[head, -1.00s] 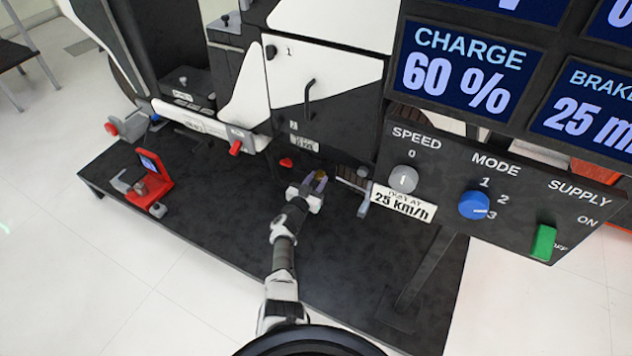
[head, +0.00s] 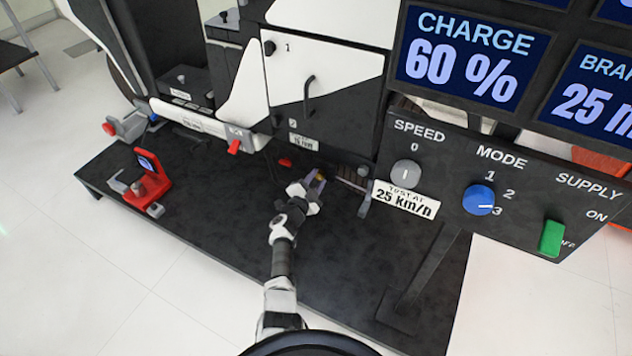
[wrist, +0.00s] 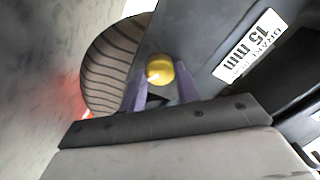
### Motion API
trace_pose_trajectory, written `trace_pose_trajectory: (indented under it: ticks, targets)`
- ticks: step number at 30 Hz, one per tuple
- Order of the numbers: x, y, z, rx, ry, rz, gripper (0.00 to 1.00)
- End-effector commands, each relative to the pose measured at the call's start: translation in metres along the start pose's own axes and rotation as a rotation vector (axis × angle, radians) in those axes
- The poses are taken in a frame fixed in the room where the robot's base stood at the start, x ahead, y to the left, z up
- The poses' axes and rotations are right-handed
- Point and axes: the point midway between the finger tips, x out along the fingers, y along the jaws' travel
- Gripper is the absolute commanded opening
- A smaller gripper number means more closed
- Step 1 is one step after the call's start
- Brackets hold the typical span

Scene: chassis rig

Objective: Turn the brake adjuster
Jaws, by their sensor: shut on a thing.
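The brake adjuster looks like a round yellow knob (wrist: 160,69) in the wrist view, beside a ribbed dark wheel or roller (wrist: 108,65). My gripper (wrist: 160,84) has its two purple fingers on either side of the knob and is shut on it. In the head view my gripper (head: 318,180) is low at the base of the black and white rig, and the knob is mostly hidden by the fingers. A white label (wrist: 250,47) reading 15 mm is next to the knob. The display (head: 595,90) shows a brake line reading 25 m, cut off at the edge.
A control panel (head: 455,150) with a speed knob, blue mode knob (head: 479,200) and green supply switch (head: 551,238) stands at right, on a post. A red device (head: 150,182) sits on the black platform (head: 215,215) at left. The platform's front is clear.

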Motion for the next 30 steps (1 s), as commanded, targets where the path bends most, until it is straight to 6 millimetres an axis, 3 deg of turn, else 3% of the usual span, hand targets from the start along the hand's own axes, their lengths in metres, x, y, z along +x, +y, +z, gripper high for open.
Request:
trace_pose_trajectory:
  ticks: [20,21,26,30]
  targets:
    - [-0.0005,0.0003,0.0009,0.067,-0.002,0.000,0.09]
    - [-0.0006,0.0003,0.0009,0.067,-0.002,0.000,0.33]
    - [-0.0004,0.0003,0.0007,0.067,-0.002,0.000,0.53]
    - [-0.0003,0.0002,0.0004,0.067,-0.001,0.000,0.53]
